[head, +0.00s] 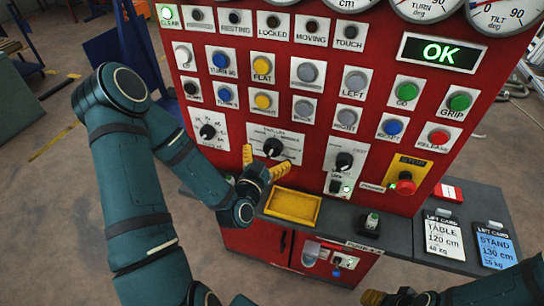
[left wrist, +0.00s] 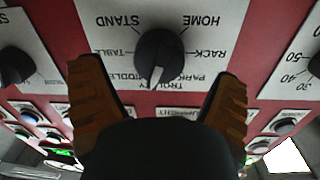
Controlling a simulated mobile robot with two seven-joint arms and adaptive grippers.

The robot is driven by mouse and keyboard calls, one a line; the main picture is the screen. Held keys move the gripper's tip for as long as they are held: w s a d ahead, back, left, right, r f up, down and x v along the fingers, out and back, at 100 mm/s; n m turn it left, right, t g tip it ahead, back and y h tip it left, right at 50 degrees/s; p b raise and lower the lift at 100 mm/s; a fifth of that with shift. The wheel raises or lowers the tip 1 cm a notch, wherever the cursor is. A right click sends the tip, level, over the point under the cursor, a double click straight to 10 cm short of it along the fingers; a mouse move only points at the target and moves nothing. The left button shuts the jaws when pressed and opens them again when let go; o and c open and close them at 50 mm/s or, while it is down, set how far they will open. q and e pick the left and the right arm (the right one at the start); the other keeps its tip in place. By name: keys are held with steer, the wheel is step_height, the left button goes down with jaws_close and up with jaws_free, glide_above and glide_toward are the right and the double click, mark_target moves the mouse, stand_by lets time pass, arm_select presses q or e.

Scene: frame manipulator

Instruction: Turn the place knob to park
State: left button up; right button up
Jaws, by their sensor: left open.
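The place knob (head: 273,147) is a black knob on a white label plate in the red panel. In the left wrist view the knob (left wrist: 160,55) shows upside-down labels around it, among them STAND, HOME, TABLE, RACK and PARK. Its white pointer line points down in that view, slightly left, near the small, partly blurred lower labels. My left gripper (head: 262,164) is open, with its orange fingers on either side of the knob's plate. In the wrist view the knob lies between and beyond the fingertips, with no visible contact. My right gripper (head: 375,297) shows only partly at the bottom edge.
Another black knob (head: 208,132) is left of it and one more (head: 344,161) is right. Coloured buttons fill the panel above. A yellow tray (head: 296,219) is on the ledge below, and a red stop button (head: 405,184) is at right. The screen (head: 441,52) reads OK.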

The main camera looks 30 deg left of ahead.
mark_target(270, 153)
arm_select(q)
steer(key=shift+w+f+b, duration=0.15)
steer(key=shift+w+b, duration=0.1)
steer(key=shift+b, duration=0.1)
steer(key=shift+w+a+r+p, duration=0.1)
steer(key=shift+w+a+p, duration=0.05)
steer(key=shift+w, duration=0.55)
steer(key=shift+w+a+r+p, duration=0.1)
steer(key=shift+w+p, duration=0.05)
steer(key=shift+w, duration=0.55)
steer(key=c, duration=1.2)
